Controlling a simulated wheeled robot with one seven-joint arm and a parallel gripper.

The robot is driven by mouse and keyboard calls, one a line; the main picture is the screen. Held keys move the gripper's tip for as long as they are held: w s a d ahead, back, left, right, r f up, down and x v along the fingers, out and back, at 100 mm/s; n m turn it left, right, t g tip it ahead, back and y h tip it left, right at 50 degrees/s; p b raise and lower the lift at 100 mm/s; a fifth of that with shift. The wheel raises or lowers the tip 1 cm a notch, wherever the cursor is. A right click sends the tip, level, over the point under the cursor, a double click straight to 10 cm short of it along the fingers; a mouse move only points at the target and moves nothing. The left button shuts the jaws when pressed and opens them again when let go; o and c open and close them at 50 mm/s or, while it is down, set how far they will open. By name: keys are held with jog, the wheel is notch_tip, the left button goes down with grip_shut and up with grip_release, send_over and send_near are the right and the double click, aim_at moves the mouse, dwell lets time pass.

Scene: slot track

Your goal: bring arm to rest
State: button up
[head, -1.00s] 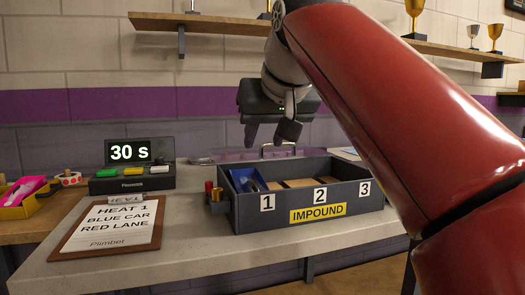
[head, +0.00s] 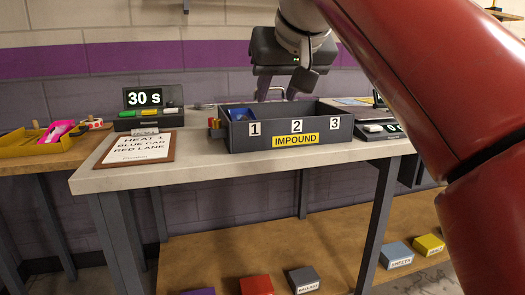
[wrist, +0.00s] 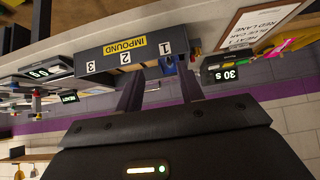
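My gripper (head: 280,88) hangs above and slightly behind the impound box (head: 310,140) in the head view, pointing down. In the wrist view its two dark fingers (wrist: 160,95) are spread apart with nothing between them, so it is open and empty. The grey impound box stands on the bench, with compartments numbered 1, 2 and 3. A blue object (head: 241,114) lies in compartment 1. My red arm covers the right of the head view.
A clipboard (head: 138,147) and a timer (head: 148,108) reading 30 s stand left of the box. A yellow tray (head: 35,143) is farther left. A scale-like device (head: 378,131) is at the right. Labelled blocks, including a red one (head: 256,285), lie on the lower shelf.

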jog(key=s+d+f+m+g, duration=0.1)
jog(key=s+d+f, duration=0.3)
jog(key=f, duration=0.7)
jog(key=s+d+f+m+g+h+p, duration=0.1)
jog(key=s+d+f, duration=0.3)
jog(key=s+f, duration=0.4)
jog(key=s+d+f+m+g+h+p, duration=0.1)
jog(key=s+d+f, duration=0.3)
jog(key=f, duration=1.2)
jog(key=shift+s+d, duration=0.35)
jog(key=shift+s, duration=0.75)
jog(key=shift+r, duration=0.1)
